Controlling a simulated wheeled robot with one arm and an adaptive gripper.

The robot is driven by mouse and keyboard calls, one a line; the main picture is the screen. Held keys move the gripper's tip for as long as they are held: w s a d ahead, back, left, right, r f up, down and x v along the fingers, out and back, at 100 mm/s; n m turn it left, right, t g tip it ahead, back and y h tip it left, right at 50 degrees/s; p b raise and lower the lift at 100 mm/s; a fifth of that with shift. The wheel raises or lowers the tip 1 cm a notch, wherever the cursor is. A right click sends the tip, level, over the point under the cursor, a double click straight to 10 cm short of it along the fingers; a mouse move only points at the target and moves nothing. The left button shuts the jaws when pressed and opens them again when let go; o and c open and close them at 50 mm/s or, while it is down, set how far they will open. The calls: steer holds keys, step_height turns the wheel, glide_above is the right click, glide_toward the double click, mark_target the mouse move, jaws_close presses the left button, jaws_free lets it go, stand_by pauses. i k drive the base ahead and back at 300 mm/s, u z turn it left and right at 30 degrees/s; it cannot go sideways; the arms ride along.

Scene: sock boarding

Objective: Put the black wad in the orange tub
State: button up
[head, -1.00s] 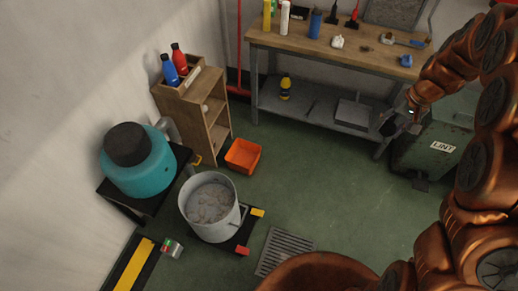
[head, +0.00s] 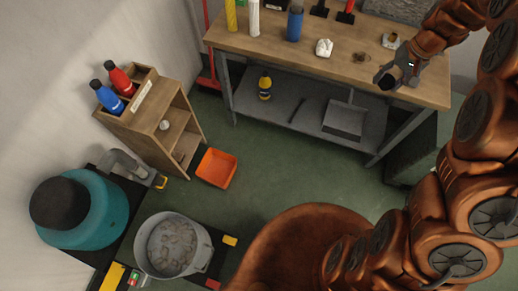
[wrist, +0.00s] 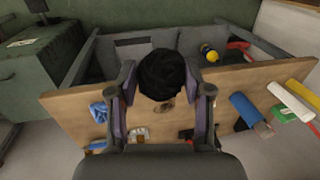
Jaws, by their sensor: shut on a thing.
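My gripper (head: 398,76) is over the right part of the workbench in the head view. It is shut on the black wad (wrist: 162,74), which sits between the two fingers in the wrist view. The wad also shows as a small dark lump in the head view (head: 387,82). The orange tub (head: 216,168) sits on the floor beside the wooden shelf unit, left of the workbench. No object can be made out in it.
The workbench (head: 330,62) holds bottles, a white crumpled thing (head: 324,47) and tools. A wooden shelf unit (head: 165,125) stands left of the tub. A grey bucket (head: 172,245) and a teal drum (head: 95,215) are at lower left. Green floor is clear right of the tub.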

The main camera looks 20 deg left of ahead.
mark_target(219, 171)
steer(key=i, duration=1.45)
steer(key=u, duration=4.25)
